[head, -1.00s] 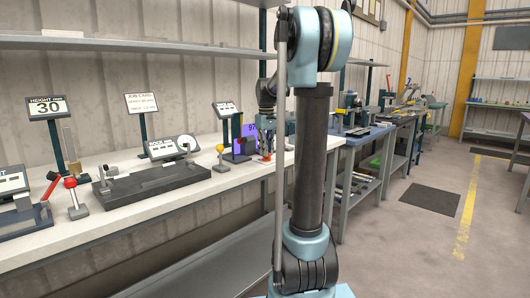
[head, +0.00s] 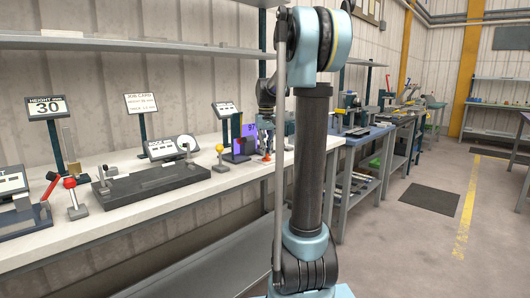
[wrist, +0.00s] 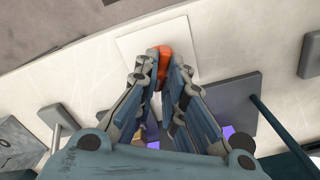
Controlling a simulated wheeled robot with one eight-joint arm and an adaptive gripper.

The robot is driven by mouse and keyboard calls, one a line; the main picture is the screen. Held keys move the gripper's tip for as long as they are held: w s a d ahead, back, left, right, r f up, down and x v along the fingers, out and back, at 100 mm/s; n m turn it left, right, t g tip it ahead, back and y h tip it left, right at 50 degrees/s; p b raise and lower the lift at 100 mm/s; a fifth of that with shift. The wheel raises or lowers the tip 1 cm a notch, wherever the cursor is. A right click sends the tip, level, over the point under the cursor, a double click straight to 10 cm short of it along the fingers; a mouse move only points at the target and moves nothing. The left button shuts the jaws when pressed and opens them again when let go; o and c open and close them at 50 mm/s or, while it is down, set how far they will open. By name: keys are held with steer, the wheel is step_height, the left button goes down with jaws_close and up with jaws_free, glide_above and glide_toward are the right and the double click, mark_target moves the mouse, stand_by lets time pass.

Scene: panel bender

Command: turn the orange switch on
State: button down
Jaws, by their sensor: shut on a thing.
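The orange switch (wrist: 164,52) shows at the tips of my fingers in the wrist view. It sits on a pale square plate (wrist: 132,45) on the white bench. My gripper (wrist: 162,62) is shut on the switch, with one finger on each side of it. The fingers hide part of the switch, so I cannot tell its setting. In the head view the switch is a small orange spot (head: 267,157) low on the bench, beneath my gripper (head: 266,150), partly behind my arm.
A purple screen (head: 247,134) stands just left of my gripper. A dark fixture (head: 155,184) and a yellow-knobbed lever (head: 219,157) lie farther left on the bench. In the wrist view a grey block (wrist: 228,104) and a dark post (wrist: 280,132) are at the right.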

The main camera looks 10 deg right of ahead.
steer(key=c, duration=1.7)
jaws_free()
step_height(320, 180, up, 12)
steer(key=shift+f, duration=0.1)
steer(key=s+f, duration=1)
steer(key=s, duration=0.1)
steer(key=s+f+t, duration=0.1)
steer(key=s+f, duration=0.9)
steer(key=s, duration=0.2)
steer(key=s+f+t, duration=0.1)
steer(key=s+f, duration=1)
steer(key=s, duration=0.1)
steer(key=shift+s+m, duration=0.1)
steer(key=shift+m, duration=0.3)
